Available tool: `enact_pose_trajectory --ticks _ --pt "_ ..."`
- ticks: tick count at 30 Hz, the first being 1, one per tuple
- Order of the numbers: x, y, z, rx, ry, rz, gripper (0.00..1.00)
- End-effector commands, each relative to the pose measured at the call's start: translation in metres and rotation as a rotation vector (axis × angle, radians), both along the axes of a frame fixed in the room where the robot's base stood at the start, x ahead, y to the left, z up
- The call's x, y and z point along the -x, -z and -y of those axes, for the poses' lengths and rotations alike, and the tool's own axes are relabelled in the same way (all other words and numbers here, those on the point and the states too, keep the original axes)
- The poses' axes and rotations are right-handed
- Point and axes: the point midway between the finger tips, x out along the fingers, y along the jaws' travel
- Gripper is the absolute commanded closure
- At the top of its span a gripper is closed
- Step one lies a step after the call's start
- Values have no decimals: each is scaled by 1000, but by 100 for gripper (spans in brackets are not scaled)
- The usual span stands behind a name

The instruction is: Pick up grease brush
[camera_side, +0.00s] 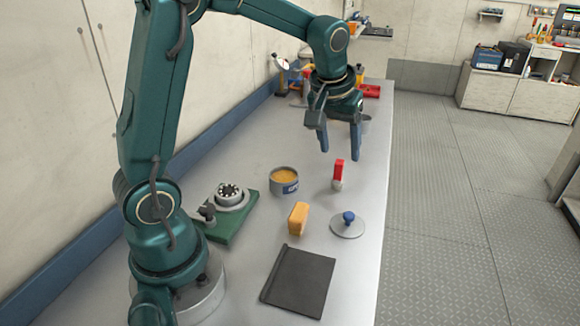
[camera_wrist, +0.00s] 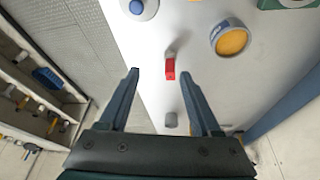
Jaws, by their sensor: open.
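The grease brush (camera_side: 339,170) has a red handle and a pale grey lower end. It stands upright on the grey bench, to the right of an open tin. In the wrist view the brush (camera_wrist: 170,68) shows its red end, between the lines of the two fingers and near the fingertips. My gripper (camera_side: 340,150) is open and empty, pointing down above and behind the brush in the side view. Its blue fingers are apart in the wrist view (camera_wrist: 160,75), and neither appears to touch the brush.
The tin of yellow-orange grease (camera_side: 285,182) is left of the brush. A blue-knobbed lid (camera_side: 347,226), yellow block (camera_side: 298,219) and black flat piece (camera_side: 298,283) lie nearer the camera. A green-based fitting (camera_side: 232,222) is at left. A grey cup (camera_wrist: 171,120) lies below the brush in the wrist view.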

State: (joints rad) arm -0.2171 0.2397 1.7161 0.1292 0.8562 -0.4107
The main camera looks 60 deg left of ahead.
Motion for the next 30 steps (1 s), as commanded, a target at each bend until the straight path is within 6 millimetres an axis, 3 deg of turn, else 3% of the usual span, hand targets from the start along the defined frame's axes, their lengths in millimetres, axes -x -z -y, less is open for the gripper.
enact_pose_trajectory --ticks 3,9,30 --pt "-23 27 -23 7 -93 -26 36" --pt "-44 60 -49 13 -197 -43 36" --pt "-59 119 -67 16 -229 -48 36"
